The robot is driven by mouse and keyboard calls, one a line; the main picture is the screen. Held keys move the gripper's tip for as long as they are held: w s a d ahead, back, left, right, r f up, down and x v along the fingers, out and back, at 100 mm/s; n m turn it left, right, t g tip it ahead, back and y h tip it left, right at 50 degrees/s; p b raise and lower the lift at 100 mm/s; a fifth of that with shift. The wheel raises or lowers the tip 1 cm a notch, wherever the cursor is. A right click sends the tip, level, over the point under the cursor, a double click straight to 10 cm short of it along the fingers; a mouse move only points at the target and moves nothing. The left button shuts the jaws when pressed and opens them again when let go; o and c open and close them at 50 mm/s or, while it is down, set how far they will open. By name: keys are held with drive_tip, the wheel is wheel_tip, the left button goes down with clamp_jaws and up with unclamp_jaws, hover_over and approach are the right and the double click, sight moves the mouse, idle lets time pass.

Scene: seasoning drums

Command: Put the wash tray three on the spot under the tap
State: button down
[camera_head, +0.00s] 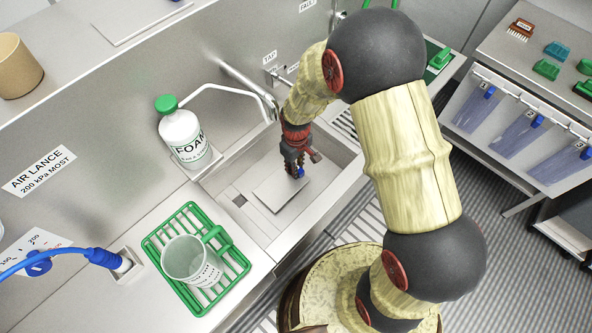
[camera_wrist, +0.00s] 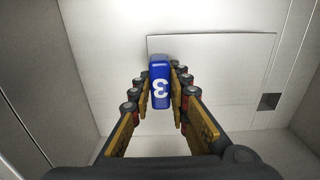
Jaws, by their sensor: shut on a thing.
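My gripper (camera_head: 297,152) points down into the sink basin and is shut on a small blue block marked 3 (camera_wrist: 160,82). The block sits between both fingers in the wrist view and shows as a blue bit (camera_head: 300,172) at the fingertips in the head view. A pale flat rectangular plate (camera_head: 278,190) lies below it in the basin; it also shows in the wrist view (camera_wrist: 220,62). I cannot tell whether the block is joined to this plate or stands above it. The metal tap (camera_head: 245,87) reaches from the wall, left of my gripper.
A FOAM bottle (camera_head: 183,135) with a green cap stands left of the sink (camera_head: 335,155). A clear jug (camera_head: 190,262) stands on a green rack (camera_head: 155,243). A right-hand bench (camera_head: 485,50) carries brushes and several blue-handled hanging pieces (camera_head: 520,130).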

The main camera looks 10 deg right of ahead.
drive_tip(key=shift+f, duration=0.8)
drive_tip(key=c, duration=1.7)
unclamp_jaws()
